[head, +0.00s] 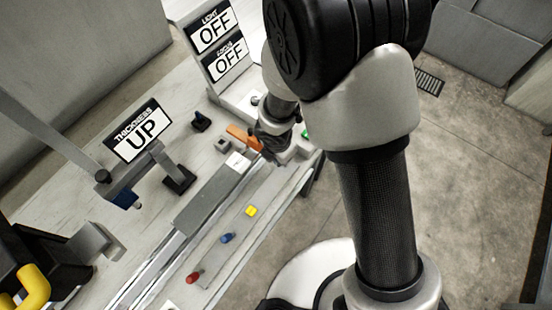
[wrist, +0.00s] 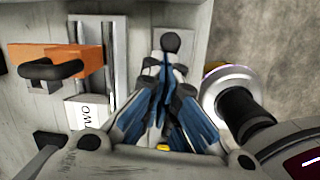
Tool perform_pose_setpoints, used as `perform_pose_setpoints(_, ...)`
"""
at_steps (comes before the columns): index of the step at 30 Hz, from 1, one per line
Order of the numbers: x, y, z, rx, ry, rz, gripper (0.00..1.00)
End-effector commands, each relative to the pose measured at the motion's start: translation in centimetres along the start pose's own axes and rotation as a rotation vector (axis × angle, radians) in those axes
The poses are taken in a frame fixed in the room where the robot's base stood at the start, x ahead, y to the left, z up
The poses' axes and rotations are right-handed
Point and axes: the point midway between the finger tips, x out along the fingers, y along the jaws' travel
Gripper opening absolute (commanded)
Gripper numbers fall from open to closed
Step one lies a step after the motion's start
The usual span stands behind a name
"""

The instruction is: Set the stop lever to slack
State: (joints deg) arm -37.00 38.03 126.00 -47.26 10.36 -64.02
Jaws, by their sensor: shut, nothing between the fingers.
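My gripper (head: 272,152) is over the rail bench in the head view, beside an orange block (head: 243,138). In the wrist view its blue-and-black fingers (wrist: 165,75) are drawn together, with nothing seen held. A dark round knob (wrist: 171,42) shows right at the fingertips; I cannot tell whether it is the stop lever's end or whether the fingers touch it. The orange block also shows in the wrist view (wrist: 88,62), with a black handle (wrist: 50,70) left of my fingers. No part is clearly marked as the stop lever, and no slack marking is readable.
Red (head: 193,277), blue (head: 227,238) and yellow (head: 251,211) controls line the bench front. Open floor is at right.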

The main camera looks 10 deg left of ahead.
Motion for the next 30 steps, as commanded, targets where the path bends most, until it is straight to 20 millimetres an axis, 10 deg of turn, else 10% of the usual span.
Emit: perform_pose_setpoints(30,-1.6,0.2,0.3,0.0,0.0,-0.001,0.0)
